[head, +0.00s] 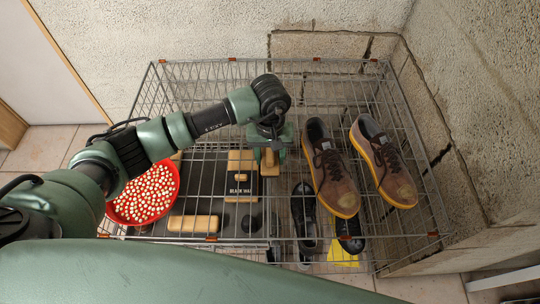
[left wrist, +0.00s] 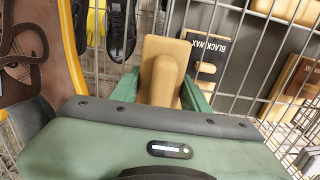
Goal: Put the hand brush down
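The hand brush (head: 270,163), tan wood, is upright between the fingers of my left gripper (head: 269,148), above the wire rack (head: 213,238). In the left wrist view the brush (left wrist: 160,72) shows between the two green fingers of the left gripper (left wrist: 160,92), which close against its sides. Its lower end is near the rack wires; I cannot tell whether it touches them. My right gripper is not in view.
Brown shoes (head: 330,170) (head: 383,165) stand on the rack's right side. A red bowl (head: 145,215) of pale pieces is at left.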

